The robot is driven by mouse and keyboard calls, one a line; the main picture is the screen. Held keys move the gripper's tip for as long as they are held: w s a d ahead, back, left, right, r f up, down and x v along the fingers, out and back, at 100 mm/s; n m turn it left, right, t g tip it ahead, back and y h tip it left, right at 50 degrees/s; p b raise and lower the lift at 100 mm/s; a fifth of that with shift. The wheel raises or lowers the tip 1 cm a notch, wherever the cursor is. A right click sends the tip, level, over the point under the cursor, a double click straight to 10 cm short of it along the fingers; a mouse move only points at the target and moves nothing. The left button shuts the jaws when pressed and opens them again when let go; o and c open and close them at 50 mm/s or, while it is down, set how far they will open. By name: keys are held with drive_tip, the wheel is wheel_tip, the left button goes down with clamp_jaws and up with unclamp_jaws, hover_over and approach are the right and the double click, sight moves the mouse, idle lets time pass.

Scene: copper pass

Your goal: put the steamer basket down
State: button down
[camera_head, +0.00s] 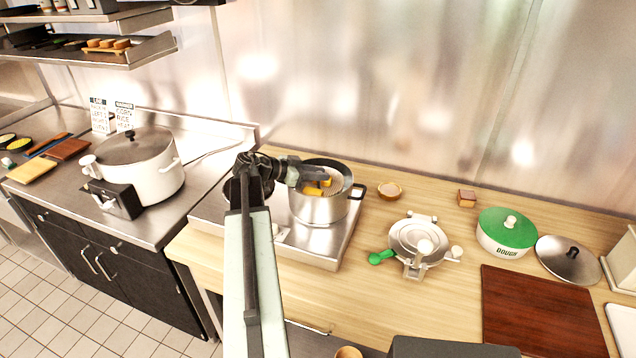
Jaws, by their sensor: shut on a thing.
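The steamer basket (342,178) is a round metal basket seated in or just over the mouth of a steel pot (318,207). Yellow pieces lie in it. My gripper (318,174) reaches in from the left at the basket's rim and is shut on the basket. The fingertips and the exact grip are too small to make out. Whether the basket rests on the pot or hangs slightly above it, I cannot tell. The pot stands on a steel hob (325,248).
A small bowl (388,190), a tortilla press (417,240) and a green-lidded dough pot (506,232) stand to the right. A loose lid (568,260) and a dark board (540,315) lie farther right. A large white cooker (140,165) stands on the left counter.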

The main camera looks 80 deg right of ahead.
drive_tip(key=shift+r, duration=0.1)
drive_tip(key=shift+f+b, duration=0.5)
drive_tip(key=shift+f, duration=0.15)
drive_tip(key=c, duration=1.2)
unclamp_jaws()
drive_tip(key=shift+c, duration=0.2)
drive_tip(key=shift+r, duration=0.15)
drive_tip(key=shift+w+a+r+p, duration=0.1)
drive_tip(key=shift+w+r+p, duration=0.05)
drive_tip(key=shift+r+p, duration=0.4)
drive_tip(key=shift+w+a+r+p, duration=0.1)
drive_tip(key=shift+w+r+p, duration=0.05)
drive_tip(key=shift+r+p, duration=0.35)
drive_tip(key=p+v, duration=0.4)
drive_tip(key=v, duration=0.7)
drive_tip(key=shift+a+f, duration=0.15)
drive_tip(key=shift+f, duration=0.25)
